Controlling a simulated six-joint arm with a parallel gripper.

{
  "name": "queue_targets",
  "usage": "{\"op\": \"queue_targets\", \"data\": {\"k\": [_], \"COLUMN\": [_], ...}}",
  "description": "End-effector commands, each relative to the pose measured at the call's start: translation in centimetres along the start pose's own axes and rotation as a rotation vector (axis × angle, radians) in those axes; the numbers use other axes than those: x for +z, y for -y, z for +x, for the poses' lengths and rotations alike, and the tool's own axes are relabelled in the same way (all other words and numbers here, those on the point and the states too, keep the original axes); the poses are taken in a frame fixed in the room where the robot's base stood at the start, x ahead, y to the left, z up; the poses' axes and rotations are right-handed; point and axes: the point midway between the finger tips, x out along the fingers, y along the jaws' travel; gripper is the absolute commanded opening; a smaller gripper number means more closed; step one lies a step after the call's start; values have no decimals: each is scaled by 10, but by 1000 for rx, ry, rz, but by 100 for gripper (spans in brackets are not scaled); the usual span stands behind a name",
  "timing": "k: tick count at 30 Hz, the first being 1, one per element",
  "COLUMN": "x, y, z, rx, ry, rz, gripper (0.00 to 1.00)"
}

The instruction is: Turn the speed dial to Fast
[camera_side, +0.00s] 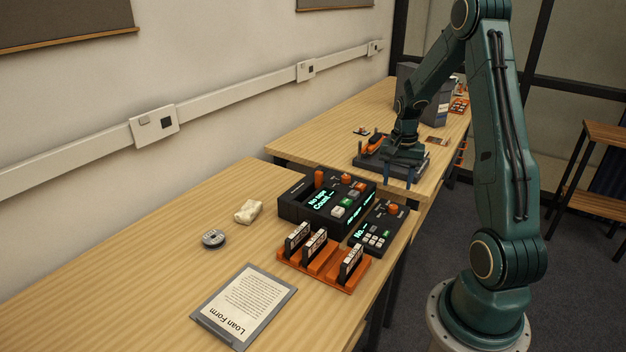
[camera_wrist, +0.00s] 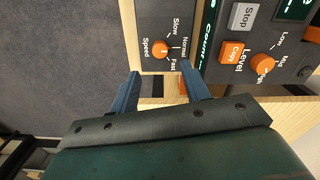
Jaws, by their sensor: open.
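The speed dial (camera_wrist: 161,51) is an orange round knob on a dark panel in the wrist view, with Slow, Normal and Fast printed around it. I cannot clearly read which label its mark faces. In the side view it appears to be the orange knob (camera_side: 393,209) on the smaller black control box (camera_side: 372,238). My gripper (camera_wrist: 163,88) is open and empty, its two blue fingers apart, with the dial just beyond the fingertips and nothing between them. In the side view my gripper (camera_side: 398,178) hangs fingers down, behind the small box.
A larger black box (camera_side: 290,208) with orange knobs and lit text stands beside the small one; its Level knob (camera_wrist: 262,65) shows in the wrist view. An orange rack (camera_side: 317,277) with upright cards is in front. The loan form (camera_side: 246,303) lies nearer. The left tabletop is mostly clear.

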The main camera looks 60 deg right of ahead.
Motion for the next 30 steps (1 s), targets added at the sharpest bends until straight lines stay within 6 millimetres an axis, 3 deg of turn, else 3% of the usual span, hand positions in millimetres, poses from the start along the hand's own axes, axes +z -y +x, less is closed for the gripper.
{"op": "queue_targets", "data": {"k": [6,15,30], "x": [1,0,0], "y": [0,0,0], "z": [35,71,81], "rx": [2,1,0], "ry": [4,2,0], "rz": [0,0,-1], "gripper": [47,47,47]}}
